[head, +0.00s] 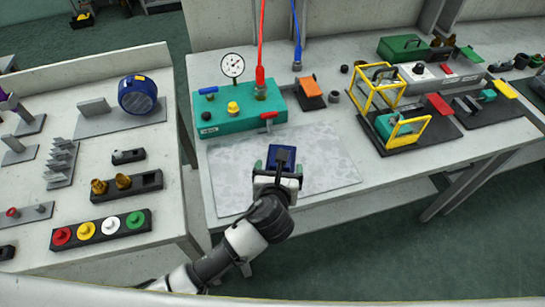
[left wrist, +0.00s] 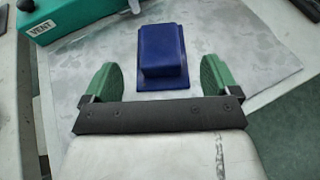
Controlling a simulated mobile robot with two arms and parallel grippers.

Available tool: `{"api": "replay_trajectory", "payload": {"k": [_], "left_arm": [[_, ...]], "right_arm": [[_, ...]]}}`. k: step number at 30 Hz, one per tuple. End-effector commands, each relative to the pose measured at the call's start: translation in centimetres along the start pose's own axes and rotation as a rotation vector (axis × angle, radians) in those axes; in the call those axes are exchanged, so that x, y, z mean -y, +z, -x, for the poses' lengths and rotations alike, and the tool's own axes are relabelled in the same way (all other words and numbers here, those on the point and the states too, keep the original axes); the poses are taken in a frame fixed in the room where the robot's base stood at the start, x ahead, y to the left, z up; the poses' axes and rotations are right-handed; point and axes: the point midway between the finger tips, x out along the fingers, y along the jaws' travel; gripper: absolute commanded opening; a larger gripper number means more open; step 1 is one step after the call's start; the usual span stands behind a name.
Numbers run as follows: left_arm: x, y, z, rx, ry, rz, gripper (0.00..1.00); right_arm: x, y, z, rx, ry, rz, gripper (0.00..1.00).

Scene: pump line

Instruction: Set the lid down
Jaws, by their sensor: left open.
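The lid looks like a dark blue rectangular piece with a raised block on top (left wrist: 163,57). It lies on the grey mottled mat (head: 335,165) on the right bench, and it also shows in the head view (head: 283,153). My left gripper (head: 279,166) is at the near side of the lid. In the left wrist view its two green fingers (left wrist: 158,80) are spread wide, with the lid ahead of and between them, touching neither. The gripper is open and empty. My right gripper is in neither view.
A teal pump box (head: 240,112) with a gauge, red and blue hoses stands behind the mat. Yellow-framed fixtures (head: 380,90) stand to the right. The left bench (head: 110,70) holds a blue round device (head: 137,94) and a row of coloured buttons (head: 100,229). The mat around the lid is clear.

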Motion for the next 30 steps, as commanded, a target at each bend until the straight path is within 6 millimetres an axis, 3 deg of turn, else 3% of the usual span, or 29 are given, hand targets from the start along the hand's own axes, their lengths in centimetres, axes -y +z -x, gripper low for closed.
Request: {"api": "replay_trajectory", "payload": {"k": [4, 8, 18, 26, 30], "left_arm": [[0.0, 0.0, -1.9, -0.001, 0.001, 0.001, 0.89], [-0.1, -0.1, -2.8, -0.001, 0.001, 0.001, 0.89], [-0.1, -0.4, -7.2, -0.002, 0.001, 0.001, 0.89], [-0.1, -0.4, -7.6, -0.002, 0.001, 0.001, 0.89], [-0.1, -0.4, -7.6, -0.002, 0.001, 0.001, 0.71]], "right_arm": [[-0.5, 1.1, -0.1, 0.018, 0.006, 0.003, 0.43], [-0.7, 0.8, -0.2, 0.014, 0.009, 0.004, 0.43], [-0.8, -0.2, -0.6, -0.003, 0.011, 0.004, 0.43], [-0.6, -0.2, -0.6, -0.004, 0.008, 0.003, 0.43], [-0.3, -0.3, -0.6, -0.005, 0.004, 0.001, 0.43]]}}
